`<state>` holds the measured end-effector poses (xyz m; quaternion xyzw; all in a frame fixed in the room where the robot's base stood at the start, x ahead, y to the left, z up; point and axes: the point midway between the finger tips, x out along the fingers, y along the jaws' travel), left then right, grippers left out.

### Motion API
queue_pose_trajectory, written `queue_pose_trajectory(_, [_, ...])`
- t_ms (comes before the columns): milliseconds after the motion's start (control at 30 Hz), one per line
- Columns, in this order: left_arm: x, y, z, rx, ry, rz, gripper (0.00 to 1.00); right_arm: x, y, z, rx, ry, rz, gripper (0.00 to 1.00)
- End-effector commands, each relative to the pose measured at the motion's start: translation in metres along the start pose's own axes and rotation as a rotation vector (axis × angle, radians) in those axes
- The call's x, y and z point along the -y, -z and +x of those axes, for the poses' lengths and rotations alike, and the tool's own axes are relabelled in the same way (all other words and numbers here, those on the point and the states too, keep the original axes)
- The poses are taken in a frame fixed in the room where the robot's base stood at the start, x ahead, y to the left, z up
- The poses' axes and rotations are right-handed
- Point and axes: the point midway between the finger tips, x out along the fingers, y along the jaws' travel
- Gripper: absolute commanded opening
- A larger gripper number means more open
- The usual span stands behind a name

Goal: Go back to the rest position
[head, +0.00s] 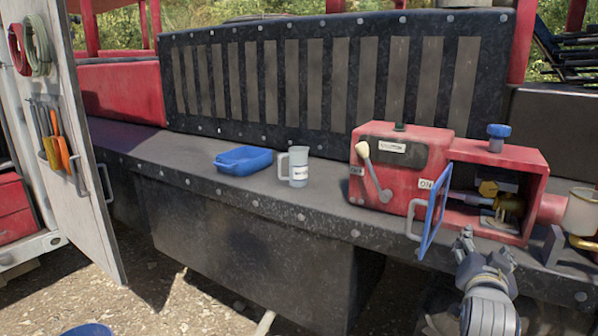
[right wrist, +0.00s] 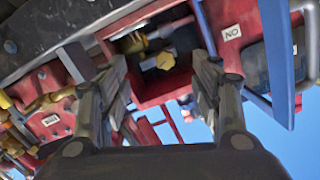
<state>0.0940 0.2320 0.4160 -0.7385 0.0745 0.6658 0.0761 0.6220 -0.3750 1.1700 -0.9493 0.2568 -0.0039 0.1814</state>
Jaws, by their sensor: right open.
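My right gripper (head: 466,242) is at the lower right in the head view, just in front of the open compartment of the red machine box (head: 385,200). In the right wrist view its two fingers (right wrist: 165,85) are spread apart with nothing between them. The box's blue-framed door (head: 434,215) stands open to the left of the gripper. Inside the compartment are a brass-coloured fitting (head: 510,204) and a yellow knob (head: 488,188). My left gripper is in neither view.
A blue tray (head: 243,160) and a grey measuring jug (head: 298,167) stand on the dark ledge (head: 190,150). A pale cup (head: 581,212) is at the right edge. A white cabinet door (head: 75,130) with hanging tools stands open at left. The ground in front shows some free room.

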Motion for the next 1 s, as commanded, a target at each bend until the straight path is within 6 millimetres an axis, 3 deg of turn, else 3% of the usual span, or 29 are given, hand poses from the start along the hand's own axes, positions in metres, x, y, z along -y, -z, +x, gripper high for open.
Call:
queue_pose_trajectory(267, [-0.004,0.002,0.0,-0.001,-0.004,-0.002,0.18,-0.02,-0.069,-0.027,0.164,0.012,-0.132,0.59])
queue_pose_trajectory(467, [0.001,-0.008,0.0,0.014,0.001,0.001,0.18,-0.046,-0.15,-0.075,0.377,0.044,-0.291,0.59])
queue_pose_trajectory(600, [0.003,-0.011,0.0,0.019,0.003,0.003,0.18,-0.073,-0.221,-0.139,0.603,0.101,-0.447,0.59])
queue_pose_trajectory(700, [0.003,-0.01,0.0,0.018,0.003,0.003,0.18,-0.091,-0.261,-0.19,0.761,0.151,-0.544,0.59])
queue_pose_trajectory(800, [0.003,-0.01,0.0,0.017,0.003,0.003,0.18,-0.108,-0.289,-0.236,0.893,0.199,-0.621,0.59])
queue_pose_trajectory(1000, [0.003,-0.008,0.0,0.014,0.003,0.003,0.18,-0.134,-0.321,-0.316,1.108,0.288,-0.732,0.59])
